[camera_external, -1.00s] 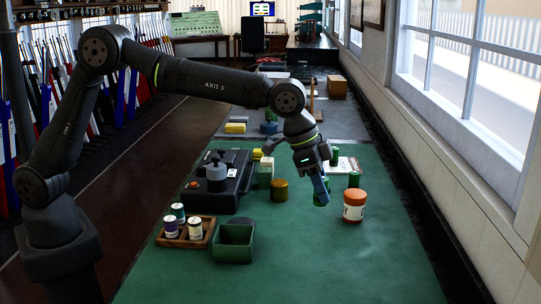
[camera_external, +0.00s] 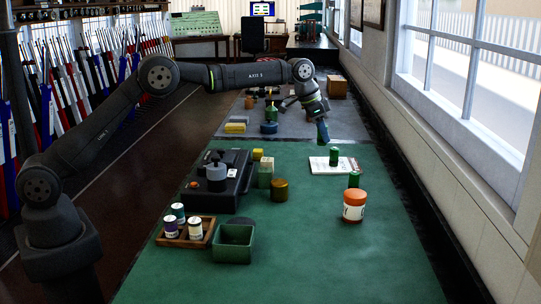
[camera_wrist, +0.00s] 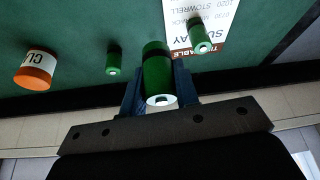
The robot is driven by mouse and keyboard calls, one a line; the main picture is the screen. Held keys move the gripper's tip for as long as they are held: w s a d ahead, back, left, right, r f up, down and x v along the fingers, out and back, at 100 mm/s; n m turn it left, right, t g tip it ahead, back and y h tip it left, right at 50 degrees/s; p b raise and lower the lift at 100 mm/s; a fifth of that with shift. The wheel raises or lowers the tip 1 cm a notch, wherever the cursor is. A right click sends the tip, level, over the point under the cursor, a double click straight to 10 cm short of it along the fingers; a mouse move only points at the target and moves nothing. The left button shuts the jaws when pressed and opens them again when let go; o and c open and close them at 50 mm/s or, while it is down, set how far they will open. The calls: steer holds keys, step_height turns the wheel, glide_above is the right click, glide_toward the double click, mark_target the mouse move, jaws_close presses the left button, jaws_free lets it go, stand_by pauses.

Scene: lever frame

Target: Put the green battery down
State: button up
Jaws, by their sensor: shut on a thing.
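My gripper (camera_external: 322,138) is shut on a green battery, over the far part of the green mat near the grey surface. In the wrist view the held green battery (camera_wrist: 157,75) sits between the blue fingers of my gripper (camera_wrist: 160,95), its pale end towards the camera. In the external view I cannot make it out clearly. A second green battery (camera_external: 334,156) stands on the printed timetable sheet (camera_external: 320,166), and a third (camera_external: 354,179) stands on the mat. The wrist view shows both, the one on the sheet (camera_wrist: 199,38) and the one on the mat (camera_wrist: 113,62).
An orange-lidded jar (camera_external: 354,206) stands at the right. A brass-coloured tin (camera_external: 279,190), a black control box (camera_external: 240,170), an empty green bin (camera_external: 233,243) and a wooden tray (camera_external: 187,243) with several cans stand to the left. The front middle of the mat is clear.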

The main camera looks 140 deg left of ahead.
steer(key=s+a+f, duration=0.6)
steer(key=a, duration=0.1)
steer(key=shift+s+a, duration=0.1)
steer(key=shift+s, duration=0.25)
steer(key=shift+f, duration=1.95)
steer(key=shift+f, duration=0.15)
steer(key=o, duration=1)
steer(key=shift+r, duration=0.45)
steer(key=v, duration=1.1)
steer(key=shift+s+r, duration=0.15)
steer(key=shift+r, duration=0.05)
